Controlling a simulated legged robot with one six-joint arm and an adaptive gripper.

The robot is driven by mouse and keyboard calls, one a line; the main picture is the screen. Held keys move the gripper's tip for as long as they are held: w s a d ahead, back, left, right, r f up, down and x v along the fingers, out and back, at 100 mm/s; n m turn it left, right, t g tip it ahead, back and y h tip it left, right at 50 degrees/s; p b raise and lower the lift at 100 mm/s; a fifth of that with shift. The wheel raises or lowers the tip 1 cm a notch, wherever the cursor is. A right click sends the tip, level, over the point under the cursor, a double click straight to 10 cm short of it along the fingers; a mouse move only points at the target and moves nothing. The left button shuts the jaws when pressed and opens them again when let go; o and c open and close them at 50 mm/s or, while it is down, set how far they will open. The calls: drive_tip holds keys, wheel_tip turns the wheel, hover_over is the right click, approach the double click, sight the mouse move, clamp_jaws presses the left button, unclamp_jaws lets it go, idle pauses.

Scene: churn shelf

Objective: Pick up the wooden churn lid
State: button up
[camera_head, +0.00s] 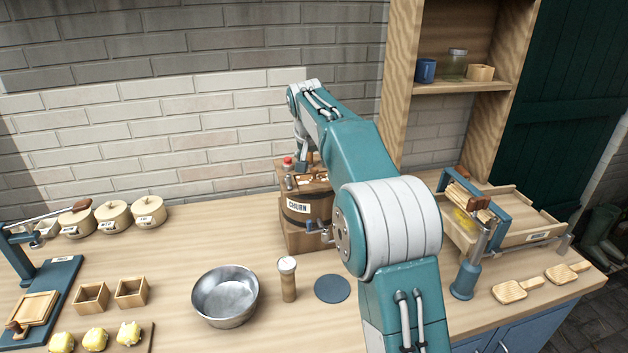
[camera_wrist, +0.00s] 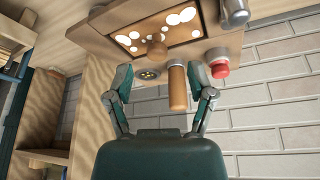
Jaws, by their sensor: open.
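The churn (camera_head: 300,212) is a dark wooden barrel with a white label and a side crank, in the middle of the counter against the brick wall. A wooden top with small items sits above it in the head view, partly hidden by my arm. In the wrist view this wooden panel (camera_wrist: 110,42) has a recess with several white round spots, a round wooden knob (camera_wrist: 156,52) and an upright wooden handle (camera_wrist: 177,88). I cannot tell which piece is the lid. My gripper (camera_wrist: 160,75) is open, its fingers on either side of the handle and knob, holding nothing.
A metal bowl (camera_head: 225,295), a wooden shaker (camera_head: 288,279) and a dark disc (camera_head: 332,288) lie in front of the churn. A wooden shelf (camera_head: 460,88) rises behind right.

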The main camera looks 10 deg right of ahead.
sight(314, 169)
drive_tip(key=x, duration=0.4)
drive_tip(key=shift+d+f, duration=0.1)
drive_tip(key=shift+f, duration=0.05)
clamp_jaws()
